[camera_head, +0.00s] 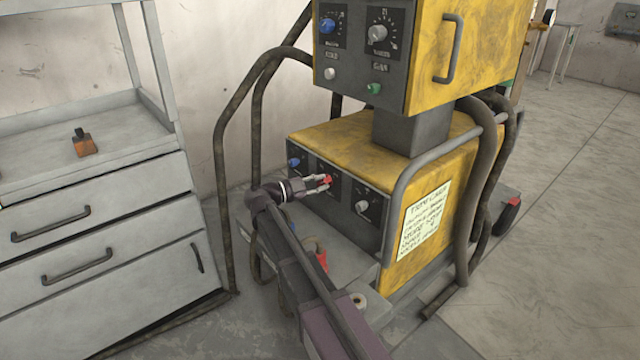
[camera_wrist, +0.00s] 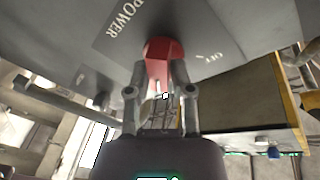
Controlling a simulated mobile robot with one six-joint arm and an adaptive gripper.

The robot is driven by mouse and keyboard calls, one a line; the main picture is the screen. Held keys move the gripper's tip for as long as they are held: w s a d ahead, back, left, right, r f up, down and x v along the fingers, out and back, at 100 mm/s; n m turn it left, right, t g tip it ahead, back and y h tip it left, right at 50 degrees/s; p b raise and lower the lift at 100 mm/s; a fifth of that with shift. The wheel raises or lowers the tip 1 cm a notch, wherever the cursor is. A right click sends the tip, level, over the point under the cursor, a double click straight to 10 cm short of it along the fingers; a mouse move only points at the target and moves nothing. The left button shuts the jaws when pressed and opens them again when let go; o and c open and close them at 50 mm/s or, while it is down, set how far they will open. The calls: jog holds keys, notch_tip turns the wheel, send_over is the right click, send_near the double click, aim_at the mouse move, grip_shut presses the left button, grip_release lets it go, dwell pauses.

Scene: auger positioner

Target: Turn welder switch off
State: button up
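The yellow and grey welder (camera_head: 345,150) stands in the middle of the head view, with a row of controls on its lower dark front panel. The red power switch (camera_head: 327,179) is the middle control there. In the wrist view the red switch (camera_wrist: 160,55) sits beside the printed words POWER and OFF. My gripper (camera_head: 322,183) reaches the panel from the front. In the wrist view its two fingertips (camera_wrist: 159,68) lie close on either side of the red switch and appear to touch it. The exact switch position cannot be told.
A blue knob (camera_head: 294,162) and a grey knob (camera_head: 362,206) flank the switch. The upper yellow unit (camera_head: 468,40) overhangs the panel. Dark hoses (camera_head: 225,140) loop at the left beside a grey drawer cabinet (camera_head: 100,220). Open floor (camera_head: 570,230) lies at the right.

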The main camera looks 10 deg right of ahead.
grip_shut()
jog(key=shift+n, duration=0.3)
jog(key=n+h+b, duration=0.1)
jog(key=n+b, duration=0.1)
jog(key=n, duration=0.2)
jog(key=shift+f+t, duration=0.15)
jog(key=shift+t, duration=0.15)
jog(key=n+t+b, duration=0.1)
jog(key=n, duration=0.2)
jog(key=n+b, duration=0.1)
jog(key=n, duration=0.2)
jog(key=shift+n+t+h, duration=0.4)
jog(key=o, duration=0.7)
grip_release()
